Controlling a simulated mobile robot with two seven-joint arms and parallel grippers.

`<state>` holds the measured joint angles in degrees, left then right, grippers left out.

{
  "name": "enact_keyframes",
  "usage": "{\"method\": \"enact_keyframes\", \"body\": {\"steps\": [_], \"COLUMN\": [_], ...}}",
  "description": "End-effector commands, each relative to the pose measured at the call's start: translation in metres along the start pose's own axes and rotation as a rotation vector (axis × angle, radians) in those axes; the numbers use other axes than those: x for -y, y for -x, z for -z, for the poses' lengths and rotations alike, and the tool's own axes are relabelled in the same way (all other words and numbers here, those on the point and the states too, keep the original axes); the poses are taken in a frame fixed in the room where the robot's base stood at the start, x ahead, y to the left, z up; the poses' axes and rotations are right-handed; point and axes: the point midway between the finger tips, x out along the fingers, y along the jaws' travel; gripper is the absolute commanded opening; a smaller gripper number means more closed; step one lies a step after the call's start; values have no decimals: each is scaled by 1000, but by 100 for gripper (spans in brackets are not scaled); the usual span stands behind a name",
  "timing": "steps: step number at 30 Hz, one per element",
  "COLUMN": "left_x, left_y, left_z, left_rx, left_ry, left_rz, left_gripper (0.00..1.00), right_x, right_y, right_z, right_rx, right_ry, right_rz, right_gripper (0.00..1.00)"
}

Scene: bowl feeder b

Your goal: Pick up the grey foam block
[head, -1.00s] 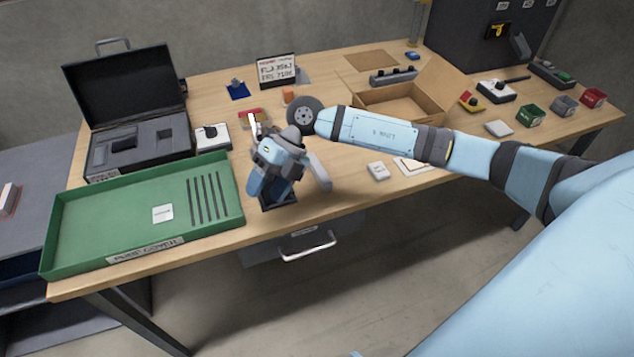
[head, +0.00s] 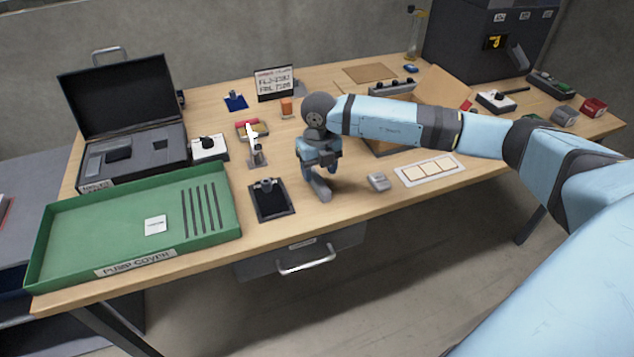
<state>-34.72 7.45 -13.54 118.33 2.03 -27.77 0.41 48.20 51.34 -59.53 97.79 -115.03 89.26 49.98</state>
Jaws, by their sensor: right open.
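The grey foam block (head: 319,188) appears to be the long grey piece lying at a slant on the wooden table, right of the black pad. My right gripper (head: 319,168) is over its far end, pointing down, with its jaws open. The gripper hides that end of the block. I cannot tell whether the fingers touch it or how far above it they are. My left gripper is not in view.
A small grey block (head: 378,181) and a white tray with pale squares (head: 430,169) lie to the right. The black pad with a fixture (head: 272,203) and an upright clamp (head: 254,150) stand left. A green tray (head: 60,262) is farther left. A cardboard box (head: 385,148) is partly behind my arm.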

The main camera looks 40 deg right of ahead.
Motion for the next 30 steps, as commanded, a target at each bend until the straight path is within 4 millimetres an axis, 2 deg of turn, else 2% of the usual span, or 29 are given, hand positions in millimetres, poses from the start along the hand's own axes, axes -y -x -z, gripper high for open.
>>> {"method": "enact_keyframes", "body": {"steps": [5, 12, 20, 24, 27, 30], "left_x": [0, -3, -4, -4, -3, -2], "left_y": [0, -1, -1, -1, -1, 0], "left_z": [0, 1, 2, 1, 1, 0], "left_rx": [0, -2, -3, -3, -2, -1], "left_ry": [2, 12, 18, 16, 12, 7], "left_rz": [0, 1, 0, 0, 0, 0], "left_gripper": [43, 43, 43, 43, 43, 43], "right_x": [1, 3, 3, 3, 3, 3], "right_y": [-14, -48, -52, -52, -52, -52], "right_z": [0, 0, 0, 0, 0, 0], "right_rx": [-2, -2, 0, 0, 0, 0], "right_ry": [0, -1, 0, 0, 0, 0], "right_rz": [0, 0, -1, -1, -1, -1], "right_gripper": [56, 56, 56, 24, 4, 3]}}
